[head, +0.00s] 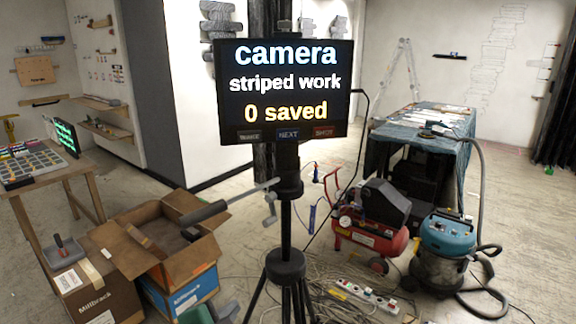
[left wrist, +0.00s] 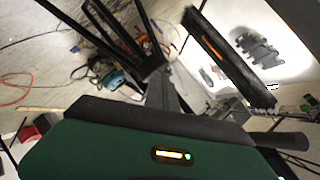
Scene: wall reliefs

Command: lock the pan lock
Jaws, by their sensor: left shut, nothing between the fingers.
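A black tripod (head: 286,262) stands in the middle of the head view and carries a camera screen (head: 284,92) reading "camera, striped work, 0 saved". A pan handle (head: 206,211) with a dark grip slants down left from its head. A small light knob (head: 268,171) and a grey crank (head: 270,209) sit at the column's left side. I cannot tell which part is the pan lock. My left gripper (head: 212,313) shows only as green pieces at the bottom edge, shut and empty, low and left of the column. The tripod (left wrist: 150,60) also shows in the left wrist view, tilted.
Open cardboard boxes (head: 180,236) stand left of the tripod, beside a wooden workbench (head: 50,172). A red compressor (head: 370,236) and a blue vacuum (head: 447,236) stand to the right. Cables and a power strip (head: 362,296) lie on the floor by the tripod legs.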

